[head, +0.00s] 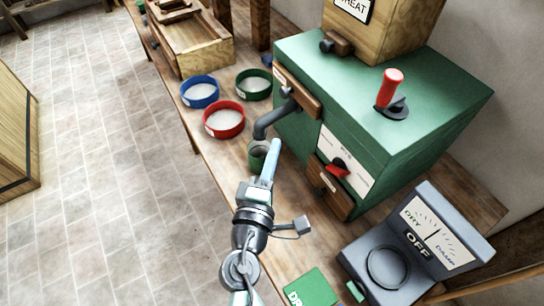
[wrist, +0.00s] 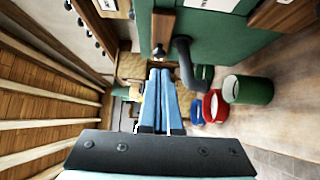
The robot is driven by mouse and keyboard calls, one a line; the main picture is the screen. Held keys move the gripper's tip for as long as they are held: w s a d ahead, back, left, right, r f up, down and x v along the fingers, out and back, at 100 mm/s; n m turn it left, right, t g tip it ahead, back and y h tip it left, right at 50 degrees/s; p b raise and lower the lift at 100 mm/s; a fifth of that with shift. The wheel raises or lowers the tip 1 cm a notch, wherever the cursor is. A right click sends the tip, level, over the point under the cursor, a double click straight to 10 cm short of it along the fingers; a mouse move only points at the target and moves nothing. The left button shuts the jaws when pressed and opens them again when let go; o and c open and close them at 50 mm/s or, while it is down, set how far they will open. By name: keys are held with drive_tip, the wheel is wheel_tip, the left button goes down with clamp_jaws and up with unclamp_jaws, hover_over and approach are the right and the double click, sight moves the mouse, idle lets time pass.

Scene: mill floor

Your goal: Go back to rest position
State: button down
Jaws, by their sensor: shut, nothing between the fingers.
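My gripper (head: 271,160) is at the front of the green mill (head: 310,72), just right of the green cup (head: 257,150) that stands under the mill's dark spout (head: 270,122). In the wrist view its two blue fingers (wrist: 160,82) lie together with nothing between them. The spout (wrist: 188,64) and the green cup (wrist: 250,90) are right of the fingers in that view. My arm reaches up from the bottom of the head view.
Blue (head: 199,92), red (head: 224,119) and green (head: 254,84) bowls of pale contents stand on the wooden bench. A grey dial meter reading OFF (head: 417,244) and a green block (head: 311,289) are at lower right. Tiled floor at left is open. A red-handled lever (head: 390,90) tops the mill.

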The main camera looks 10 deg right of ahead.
drive_tip(key=shift+s, duration=0.35)
drive_tip(key=w+r+m+t, duration=0.2)
drive_tip(key=r+m, duration=0.3)
drive_tip(key=r, duration=0.8)
drive_tip(key=w+r+m+t, duration=0.15)
drive_tip(key=r+m, duration=0.35)
drive_tip(key=r, duration=0.8)
drive_tip(key=s+a+r+m+t+y, duration=0.1)
drive_tip(key=s+a+r+t+y, duration=0.2)
drive_tip(key=r, duration=0.9)
drive_tip(key=s+a+r+m+t+y, duration=0.2)
drive_tip(key=s+r+t+y, duration=0.1)
drive_tip(key=s+r, duration=0.6)
wheel_tip(320, 180, up, 3)
drive_tip(key=shift+s+a+r+m+t+y, duration=0.15)
drive_tip(key=shift+s+a+m+t+y, duration=0.2)
drive_tip(key=shift+t, duration=0.3)
